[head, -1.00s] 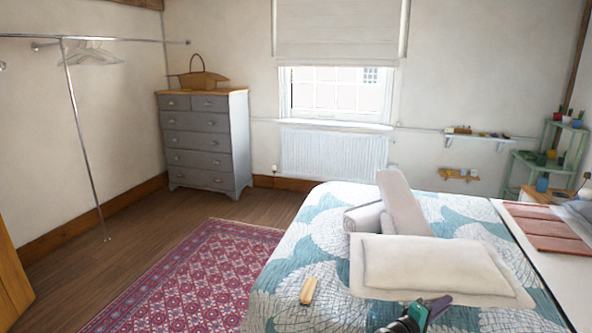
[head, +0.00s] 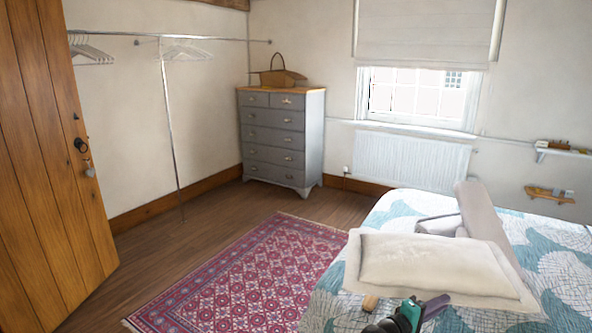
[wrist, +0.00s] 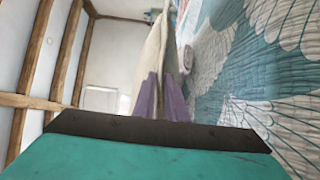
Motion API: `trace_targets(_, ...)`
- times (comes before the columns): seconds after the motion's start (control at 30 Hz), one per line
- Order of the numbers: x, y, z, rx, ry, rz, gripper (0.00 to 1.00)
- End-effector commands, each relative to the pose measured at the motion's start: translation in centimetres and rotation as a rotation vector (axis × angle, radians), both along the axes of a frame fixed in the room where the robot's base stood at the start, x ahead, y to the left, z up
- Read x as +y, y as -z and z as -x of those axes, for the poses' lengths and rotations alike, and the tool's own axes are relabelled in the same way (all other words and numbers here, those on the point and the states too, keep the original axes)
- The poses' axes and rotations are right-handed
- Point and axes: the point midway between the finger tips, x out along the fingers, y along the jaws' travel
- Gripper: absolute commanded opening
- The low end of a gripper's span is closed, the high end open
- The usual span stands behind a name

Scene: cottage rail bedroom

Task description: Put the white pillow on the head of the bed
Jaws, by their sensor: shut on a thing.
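The white pillow (head: 425,262) is held roughly level over the near left part of the bed (head: 560,262), which has a teal and white patterned quilt. My gripper (head: 428,306) is shut on the pillow's near edge. In the wrist view the purple fingers (wrist: 162,98) close on the pale pillow (wrist: 155,62), with the quilt (wrist: 225,75) to the right. Whether the pillow touches the bed is hard to tell. I cannot tell which end of the bed is its head.
A grey-beige cushion (head: 482,215) and a rolled item lie behind the pillow. A small yellowish object (head: 370,302) shows partly under its near left edge. A patterned red rug (head: 250,270) and wooden floor lie left of the bed. A wooden door (head: 55,150) stands far left.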

Motion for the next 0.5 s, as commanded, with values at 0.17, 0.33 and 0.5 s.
trace_targets(0.17, 4.1, -0.7, -1.2, -0.004, -0.039, 0.002, 0.0)
trace_targets(0.33, 7.9, -1.2, -2.0, -0.003, -0.073, 0.001, 0.0)
trace_targets(0.5, 11.6, -1.6, -2.5, -0.002, -0.107, 0.001, 0.0)
